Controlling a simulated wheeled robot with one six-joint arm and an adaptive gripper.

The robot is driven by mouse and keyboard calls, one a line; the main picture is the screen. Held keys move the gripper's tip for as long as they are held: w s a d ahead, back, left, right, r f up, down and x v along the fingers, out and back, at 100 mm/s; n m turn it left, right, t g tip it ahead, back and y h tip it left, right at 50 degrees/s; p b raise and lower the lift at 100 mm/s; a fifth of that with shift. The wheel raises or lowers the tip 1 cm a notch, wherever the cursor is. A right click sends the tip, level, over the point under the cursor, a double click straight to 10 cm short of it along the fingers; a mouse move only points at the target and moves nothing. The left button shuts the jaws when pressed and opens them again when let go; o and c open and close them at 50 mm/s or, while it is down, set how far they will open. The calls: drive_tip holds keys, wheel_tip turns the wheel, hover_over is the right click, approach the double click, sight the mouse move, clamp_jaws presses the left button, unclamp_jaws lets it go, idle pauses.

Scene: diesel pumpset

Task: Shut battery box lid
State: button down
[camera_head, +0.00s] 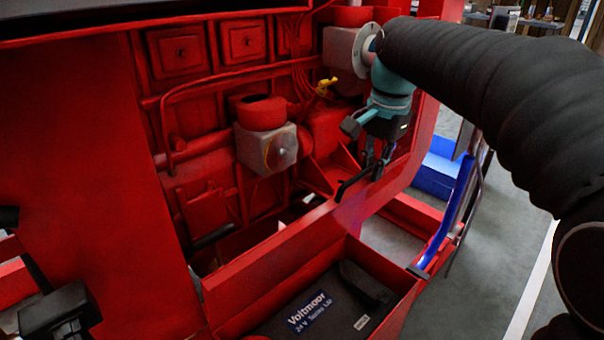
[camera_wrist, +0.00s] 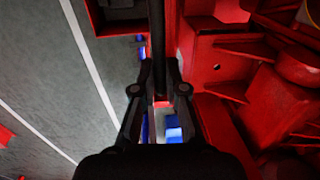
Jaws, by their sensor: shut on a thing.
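The battery box (camera_head: 398,312) is a red open-topped box at the bottom of the head view. Inside it lies a dark battery (camera_head: 345,315) with a "Voltmoor 24 V" label. A red panel (camera_head: 265,283) stands along the box's far side; I cannot tell whether it is the lid. My gripper (camera_head: 372,173) is above and behind the box, pointing down. Its fingers are shut on a black bar (camera_head: 348,187), which looks like a bent handle. In the wrist view my gripper (camera_wrist: 160,90) has the bar (camera_wrist: 158,40) between its fingers. Where the bar attaches is unclear.
The red engine (camera_head: 262,115) with grey box-shaped parts stands close to the left of my gripper. A blue tray (camera_head: 435,175) lies on the floor behind at right. A blue bar (camera_head: 455,215) rises by the box's right corner. Grey floor (camera_head: 490,235) is free at right.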

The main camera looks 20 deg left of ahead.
drive_tip(key=shift+d, duration=0.15)
drive_tip(key=shift+s+d+f+b, duration=0.2)
drive_tip(key=shift+s+d+b, duration=0.2)
drive_tip(key=shift+d, duration=0.3)
drive_tip(key=shift+s+d, duration=0.15)
drive_tip(key=shift+d, duration=0.05)
drive_tip(key=shift+s+d+f+b, duration=0.3)
drive_tip(key=shift+s+d, duration=0.1)
drive_tip(key=shift+d, duration=0.3)
drive_tip(key=c, duration=1.1)
unclamp_jaws()
drive_tip(key=r+p, duration=0.2)
drive_tip(key=r, duration=0.1)
drive_tip(key=d+r+p, duration=0.1)
drive_tip(key=r+p, duration=0.2)
drive_tip(key=s+r+p, duration=0.1)
drive_tip(key=r+p, duration=0.1)
drive_tip(key=p, duration=0.1)
drive_tip(key=shift+d+r, duration=0.35)
drive_tip(key=shift+r, duration=0.05)
